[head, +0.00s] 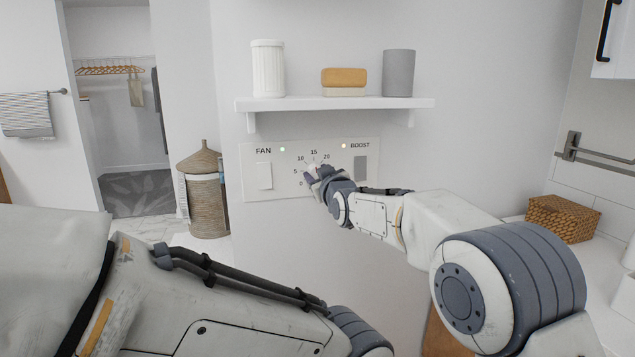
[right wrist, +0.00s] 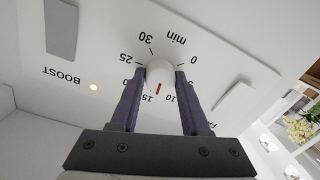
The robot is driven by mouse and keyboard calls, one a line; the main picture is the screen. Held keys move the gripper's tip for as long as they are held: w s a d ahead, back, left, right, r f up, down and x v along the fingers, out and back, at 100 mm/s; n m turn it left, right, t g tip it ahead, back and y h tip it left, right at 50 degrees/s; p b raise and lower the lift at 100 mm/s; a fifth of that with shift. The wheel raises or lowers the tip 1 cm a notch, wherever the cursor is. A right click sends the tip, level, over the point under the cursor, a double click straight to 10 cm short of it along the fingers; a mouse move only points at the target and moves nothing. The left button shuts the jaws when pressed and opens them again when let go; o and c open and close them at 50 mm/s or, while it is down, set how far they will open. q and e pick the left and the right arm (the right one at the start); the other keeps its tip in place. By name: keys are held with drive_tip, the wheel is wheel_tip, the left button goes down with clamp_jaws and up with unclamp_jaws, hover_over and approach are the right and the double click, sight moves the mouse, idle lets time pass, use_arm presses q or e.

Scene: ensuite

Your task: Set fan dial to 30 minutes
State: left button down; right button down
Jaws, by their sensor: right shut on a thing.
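The fan dial (right wrist: 160,72) is a round white knob with a red mark on the wall panel (head: 222,0). In the right wrist view, which looks upside down, the red mark lies between the 10 and 15 labels. The 30 label (right wrist: 146,37) shows on the far side of the knob. My right gripper (right wrist: 160,78) is shut on the dial, with one dark finger on each side. In the head view my right gripper (head: 316,174) covers much of the dial and the scale's right side. My left arm shows at lower left, but its gripper is out of view.
The panel has a FAN switch (head: 264,176) left of the dial and a BOOST switch (head: 360,169) right of it. A white shelf (head: 300,104) above bears several items. A wicker hamper (head: 206,190) stands left; a woven basket (head: 562,217) sits on the right counter.

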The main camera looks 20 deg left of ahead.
drive_tip(key=m+b, duration=0.2)
drive_tip(key=m, duration=0.6)
drive_tip(key=m+b, duration=0.1)
drive_tip(key=m, duration=0.8)
drive_tip(key=m+b, duration=0.2)
drive_tip(key=m, duration=0.6)
drive_tip(key=shift+f+m+t+b, duration=0.3)
drive_tip(key=shift+f+t+b, duration=0.05)
drive_tip(key=shift+f+t, duration=0.05)
drive_tip(key=shift+a+r+m+b, duration=0.15)
drive_tip(key=shift+m+b, duration=0.9)
drive_tip(key=shift+m, duration=0.55)
drive_tip(key=shift+c, duration=1.9)
unclamp_jaws()
drive_tip(key=shift+r, duration=0.1)
